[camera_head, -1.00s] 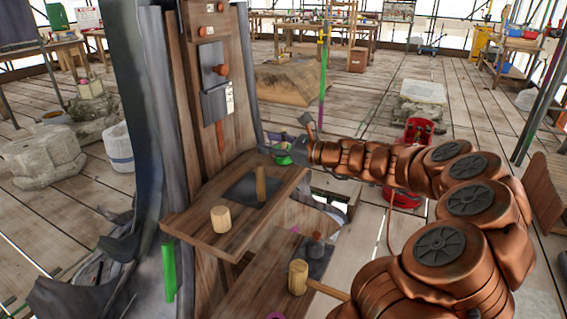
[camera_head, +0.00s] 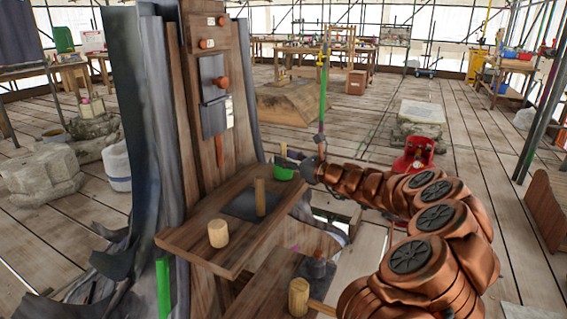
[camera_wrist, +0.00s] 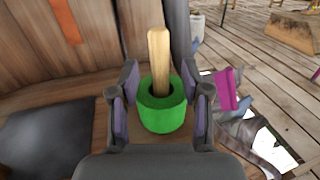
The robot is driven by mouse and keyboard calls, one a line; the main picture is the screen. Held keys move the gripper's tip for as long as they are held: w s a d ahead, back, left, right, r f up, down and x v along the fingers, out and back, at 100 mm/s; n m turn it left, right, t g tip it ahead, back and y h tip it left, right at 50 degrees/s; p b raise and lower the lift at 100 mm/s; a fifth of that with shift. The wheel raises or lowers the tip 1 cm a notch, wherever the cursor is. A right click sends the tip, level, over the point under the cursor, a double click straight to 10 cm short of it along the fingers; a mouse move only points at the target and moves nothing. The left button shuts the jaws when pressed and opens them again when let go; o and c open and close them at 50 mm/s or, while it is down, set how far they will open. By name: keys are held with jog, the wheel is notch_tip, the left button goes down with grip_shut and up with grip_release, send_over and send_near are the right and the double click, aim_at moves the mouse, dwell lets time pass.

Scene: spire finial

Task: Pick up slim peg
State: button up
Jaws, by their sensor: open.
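A slim wooden peg (camera_wrist: 159,62) stands upright in a green round holder (camera_wrist: 164,112) in the wrist view. The peg (camera_head: 284,149) and green holder (camera_head: 284,173) also show small in the head view, at the far right end of the wooden shelf. My gripper (camera_wrist: 167,88) is open, with one finger on each side of the holder and peg. Whether either finger touches the holder cannot be told. In the head view my gripper (camera_head: 303,157) is just right of the holder. The peg's lower end is hidden inside the holder.
A thicker peg (camera_head: 260,198) stands on a dark mat (camera_head: 238,205) on the shelf (camera_head: 190,239), with a short, wide peg (camera_head: 218,233) nearer. A wooden mallet (camera_head: 299,297) is on the lower ledge. A tall plank backboard (camera_head: 182,110) rises behind the shelf.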

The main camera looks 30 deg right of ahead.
jog(key=shift+x, duration=0.8)
grip_shut()
